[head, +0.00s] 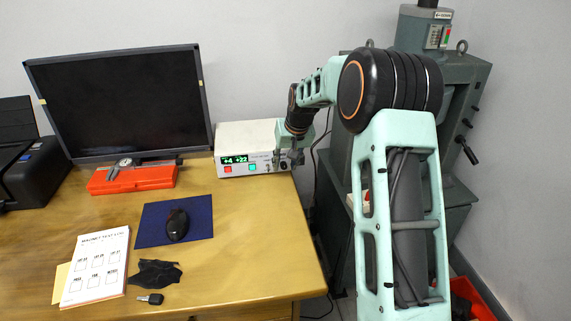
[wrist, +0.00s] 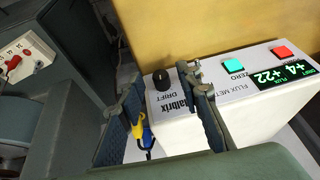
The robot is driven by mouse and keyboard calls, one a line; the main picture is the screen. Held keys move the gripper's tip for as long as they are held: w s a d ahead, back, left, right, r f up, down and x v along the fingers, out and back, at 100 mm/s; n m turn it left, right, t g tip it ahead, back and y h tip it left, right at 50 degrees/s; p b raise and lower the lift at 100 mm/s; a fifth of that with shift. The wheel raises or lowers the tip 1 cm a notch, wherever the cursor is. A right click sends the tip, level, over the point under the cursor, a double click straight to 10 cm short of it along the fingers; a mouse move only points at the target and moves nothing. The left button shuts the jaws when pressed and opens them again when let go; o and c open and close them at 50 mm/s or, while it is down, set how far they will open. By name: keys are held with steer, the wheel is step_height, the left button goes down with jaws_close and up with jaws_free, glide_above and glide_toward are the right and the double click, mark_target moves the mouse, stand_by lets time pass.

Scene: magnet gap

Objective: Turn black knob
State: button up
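The flux meter is a white box (head: 255,137) at the back right of the desk. In the wrist view its front panel (wrist: 238,88) carries a black knob (wrist: 160,79) labelled DRIFT. My gripper (head: 289,159) is at the right end of that panel. In the wrist view my gripper (wrist: 167,86) is open, and the knob appears between its two fingertips with a gap on each side. Depth to the knob is hard to judge. The display (wrist: 287,74) reads +4 and +22.
A cyan ZERO button (wrist: 233,65) and a red button (wrist: 282,52) sit along the panel from the knob. Yellow and blue plugs (wrist: 147,135) show near the left finger. A green machine (head: 455,100) stands right of the desk. A monitor (head: 120,100) stands left.

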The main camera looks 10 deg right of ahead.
steer(key=shift+c, duration=0.3)
jaws_close()
steer(key=shift+a+r+h, duration=0.1)
steer(key=shift+a+h, duration=0.05)
steer(key=shift+h, duration=0.25)
steer(key=shift+a+h, duration=0.15)
steer(key=shift+h, duration=0.35)
steer(key=h, duration=0.1)
steer(key=n+h, duration=0.1)
steer(key=shift+a+f+h+b, duration=0.2)
steer(key=shift+a+h+b, duration=0.1)
steer(key=shift+a, duration=0.05)
steer(key=h, duration=0.1)
steer(key=h+b, duration=0.2)
steer(key=shift+a+f+n+h, duration=0.2)
steer(key=shift+a+n+h, duration=0.05)
steer(key=shift+n+h, duration=0.05)
steer(key=shift+h+b, duration=0.3)
steer(key=shift+h, duration=0.3)
